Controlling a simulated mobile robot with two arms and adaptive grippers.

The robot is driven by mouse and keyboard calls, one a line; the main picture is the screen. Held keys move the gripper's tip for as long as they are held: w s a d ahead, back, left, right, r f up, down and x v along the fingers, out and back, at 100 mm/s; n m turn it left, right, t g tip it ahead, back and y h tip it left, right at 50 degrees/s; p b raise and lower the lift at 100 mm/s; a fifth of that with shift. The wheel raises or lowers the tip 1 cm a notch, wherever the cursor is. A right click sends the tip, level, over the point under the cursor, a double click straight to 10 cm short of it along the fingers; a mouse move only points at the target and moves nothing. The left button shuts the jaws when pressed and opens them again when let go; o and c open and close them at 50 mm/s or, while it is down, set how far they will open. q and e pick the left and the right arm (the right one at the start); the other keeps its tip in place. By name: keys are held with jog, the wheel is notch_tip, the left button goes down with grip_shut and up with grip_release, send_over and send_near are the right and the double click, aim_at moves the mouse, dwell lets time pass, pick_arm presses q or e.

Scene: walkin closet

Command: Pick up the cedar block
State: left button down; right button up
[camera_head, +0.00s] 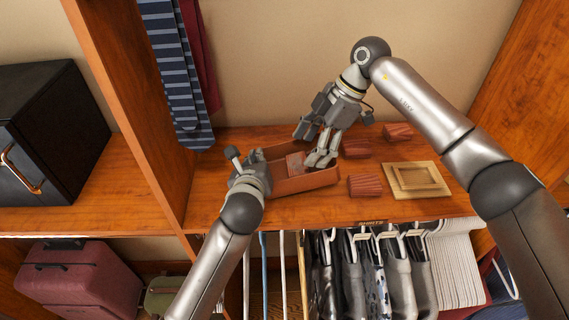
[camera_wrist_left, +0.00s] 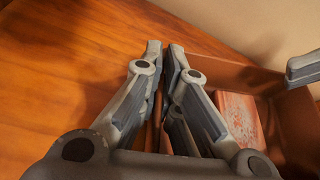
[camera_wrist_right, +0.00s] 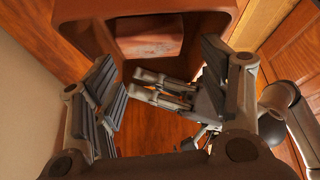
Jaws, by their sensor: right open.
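A reddish-brown wooden block (camera_head: 295,163), which looks like the cedar block, lies inside an open brown box (camera_head: 306,183) on the shelf. The block also shows in the left wrist view (camera_wrist_left: 240,118) and the right wrist view (camera_wrist_right: 150,46). My left gripper (camera_head: 258,165) is at the box's left side; its fingers are close together, with a thin brown wall between them (camera_wrist_left: 161,62). My right gripper (camera_head: 314,147) is open and empty above the box's right part, near the block. It is apart from the block. The arms hide parts of the box.
Several similar reddish ribbed blocks (camera_head: 365,185) lie on the shelf right of the box. A flat wooden frame (camera_head: 402,189) lies beside them. Ties (camera_head: 178,75) hang behind at left. An upright divider (camera_head: 135,100) stands left, with a black case (camera_head: 45,130) beyond.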

pick_arm(q)
jog(key=shift+a, duration=0.15)
pick_arm(e)
jog(key=s+a+n+h, duration=0.2)
jog(key=a+n+h, duration=0.1)
jog(key=a+n, duration=0.4)
pick_arm(q)
jog(key=shift+r, duration=0.1)
pick_arm(e)
jog(key=n+t+h, duration=0.2)
jog(key=n+h, duration=0.3)
jog(key=n, duration=0.4)
send_near(297, 165)
jog(key=r, duration=0.2)
jog(key=x, duration=0.5)
jog(key=shift+a+f, duration=0.15)
jog(key=shift+f, duration=0.25)
jog(key=shift+x, duration=3.15)
jog(key=shift+s, duration=0.15)
jog(key=c, duration=1.1)
jog(key=shift+r, duration=0.1)
